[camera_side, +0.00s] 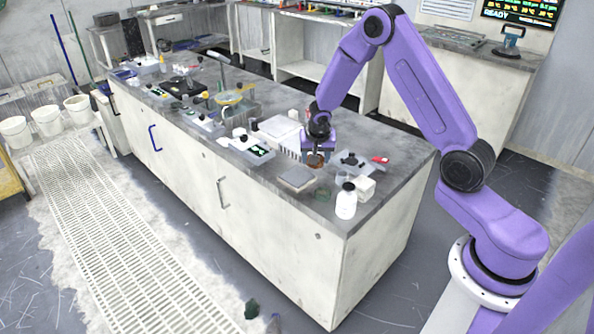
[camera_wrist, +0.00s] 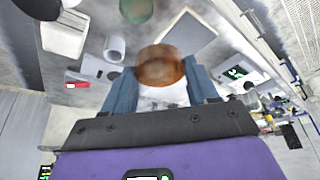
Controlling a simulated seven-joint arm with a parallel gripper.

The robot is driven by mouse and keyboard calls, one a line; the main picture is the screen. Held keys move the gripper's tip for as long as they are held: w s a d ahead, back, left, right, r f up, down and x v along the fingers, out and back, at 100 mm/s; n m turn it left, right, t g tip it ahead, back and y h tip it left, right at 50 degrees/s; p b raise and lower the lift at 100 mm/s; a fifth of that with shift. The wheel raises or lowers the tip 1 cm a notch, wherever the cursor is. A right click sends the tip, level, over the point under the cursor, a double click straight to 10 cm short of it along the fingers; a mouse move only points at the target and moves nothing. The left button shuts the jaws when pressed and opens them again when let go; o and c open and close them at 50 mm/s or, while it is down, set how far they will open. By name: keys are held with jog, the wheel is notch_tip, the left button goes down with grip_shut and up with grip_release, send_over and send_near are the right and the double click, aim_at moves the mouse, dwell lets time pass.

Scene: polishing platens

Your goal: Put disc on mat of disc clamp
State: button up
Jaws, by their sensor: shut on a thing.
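My gripper (camera_side: 318,152) is over the front right part of the bench top, fingers pointing down. It is shut on a round copper-brown disc (camera_wrist: 162,66), which sits between the two blue-grey fingers in the wrist view (camera_wrist: 162,82). The disc also shows as a small brown patch under the gripper in the side view (camera_side: 316,160). A low unit with black knobs (camera_side: 350,160) stands just right of my gripper and may be the disc clamp; I cannot make out its mat. The disc's gap to the bench is hard to judge.
A flat grey square plate (camera_side: 298,177) lies in front of my gripper. A white bottle (camera_side: 346,204) and a white block (camera_side: 364,188) stand near the bench's front right corner. A white ribbed container (camera_side: 280,134) is close on the left. Several instruments fill the bench further left.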

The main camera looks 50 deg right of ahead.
send_near(297, 174)
jog(key=shift+w+d+f, duration=0.2)
jog(key=shift+d+f, duration=0.45)
jog(key=shift+w+d+f, duration=0.1)
jog(key=shift+w+f, duration=0.3)
jog(key=shift+f, duration=0.1)
jog(key=shift+w+f, duration=0.2)
jog(key=shift+f, duration=1.35)
jog(key=shift+f, duration=0.2)
jog(key=o, duration=1.1)
